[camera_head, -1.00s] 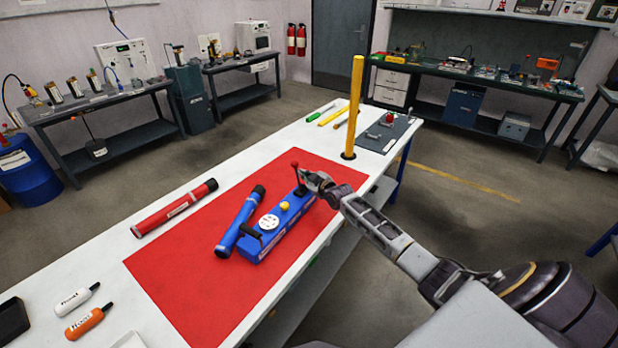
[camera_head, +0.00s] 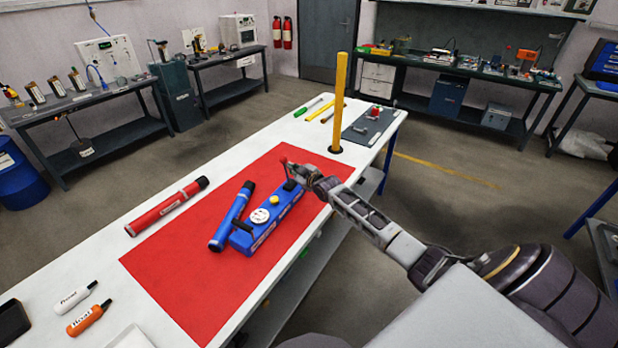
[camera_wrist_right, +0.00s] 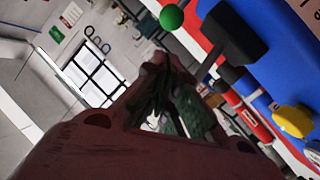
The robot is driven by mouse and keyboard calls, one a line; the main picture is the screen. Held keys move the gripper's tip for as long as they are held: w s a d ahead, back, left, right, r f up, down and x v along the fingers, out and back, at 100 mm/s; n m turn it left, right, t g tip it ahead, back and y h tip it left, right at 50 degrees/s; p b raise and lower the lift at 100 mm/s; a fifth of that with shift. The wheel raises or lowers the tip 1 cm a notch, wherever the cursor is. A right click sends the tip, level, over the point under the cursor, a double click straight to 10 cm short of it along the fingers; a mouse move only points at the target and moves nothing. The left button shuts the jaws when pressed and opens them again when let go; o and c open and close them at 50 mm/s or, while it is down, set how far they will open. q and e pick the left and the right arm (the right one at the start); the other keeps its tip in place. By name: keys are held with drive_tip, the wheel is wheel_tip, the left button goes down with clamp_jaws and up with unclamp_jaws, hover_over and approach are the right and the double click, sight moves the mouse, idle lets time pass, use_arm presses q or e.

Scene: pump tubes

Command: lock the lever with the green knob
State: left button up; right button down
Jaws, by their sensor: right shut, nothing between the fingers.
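The blue pump body (camera_head: 268,222) lies on the red mat (camera_head: 180,290), with a black block at its far end. The green knob cannot be made out in the head view. My right gripper (camera_head: 293,170) is at the pump's far end, close beside the lever; its fingers (camera_wrist_right: 172,90) are shut and empty, just below the green knob in the right wrist view. My left gripper is out of view.
A red knob (camera_head: 284,160) shows by my right gripper. A blue tube (camera_head: 231,217) lies along the pump's left side, a red tube (camera_head: 168,207) farther left. A yellow post (camera_head: 339,105) stands beyond the gripper.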

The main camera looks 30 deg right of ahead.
drive_tip(key=shift+v, duration=1.2)
drive_tip(key=v, duration=0.7)
drive_tip(key=shift+s, duration=0.25)
drive_tip(key=shift+f, duration=0.15)
